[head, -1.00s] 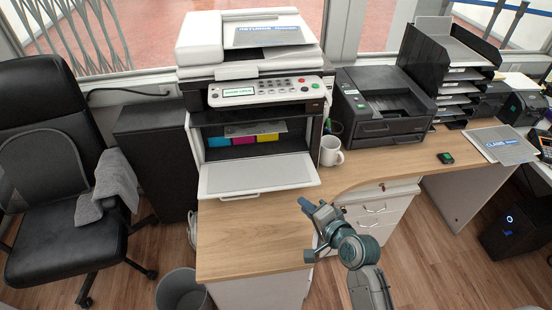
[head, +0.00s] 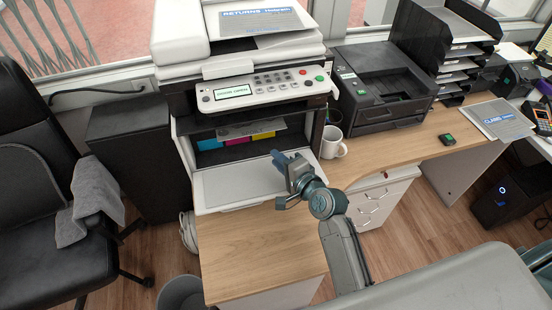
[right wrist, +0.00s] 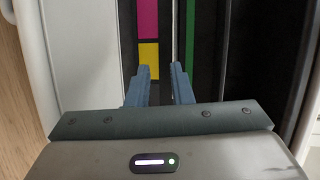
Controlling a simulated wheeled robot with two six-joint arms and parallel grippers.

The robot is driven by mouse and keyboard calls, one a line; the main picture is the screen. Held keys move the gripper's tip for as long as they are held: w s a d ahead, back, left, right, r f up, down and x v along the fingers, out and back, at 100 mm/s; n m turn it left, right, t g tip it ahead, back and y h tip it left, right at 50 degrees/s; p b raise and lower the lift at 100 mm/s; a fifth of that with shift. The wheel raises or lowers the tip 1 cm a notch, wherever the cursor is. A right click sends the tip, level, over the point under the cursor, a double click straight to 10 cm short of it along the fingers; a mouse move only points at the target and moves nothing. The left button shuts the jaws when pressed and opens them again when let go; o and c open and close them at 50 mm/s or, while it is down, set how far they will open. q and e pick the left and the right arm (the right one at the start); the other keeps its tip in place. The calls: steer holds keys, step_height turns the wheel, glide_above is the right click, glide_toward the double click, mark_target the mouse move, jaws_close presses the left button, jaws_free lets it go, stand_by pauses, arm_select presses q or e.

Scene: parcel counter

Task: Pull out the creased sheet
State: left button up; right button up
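The copier (head: 180,105) stands on the desk with its front door (head: 235,188) folded down flat. A grey, crumpled-looking sheet (head: 262,126) hangs inside the opening, just above the coloured cartridges; its far part is hidden in the copier. My right gripper (head: 284,158) is in front of the opening, above the folded-down door, pointing inward. In the right wrist view its two blue fingers (right wrist: 158,84) are apart, with nothing held between them. I cannot clearly make out the sheet in that view. My left gripper is not in view.
Magenta (head: 236,141) and yellow (head: 263,135) cartridges sit in the copier. A white mug (head: 333,146) and a black printer (head: 381,88) stand to its right. An office chair (head: 40,165) is at left. The wooden desk (head: 255,245) is clear in front.

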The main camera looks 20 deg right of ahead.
steer(key=shift+w+r, duration=0.1)
steer(key=shift+w, duration=0.25)
steer(key=b, duration=0.2)
glide_toward(267, 131)
steer(key=w+a+f, duration=0.2)
steer(key=w+a, duration=0.1)
steer(key=shift+w+r, duration=0.1)
steer(key=shift+w, duration=2.35)
steer(key=shift+c, duration=0.4)
jaws_close()
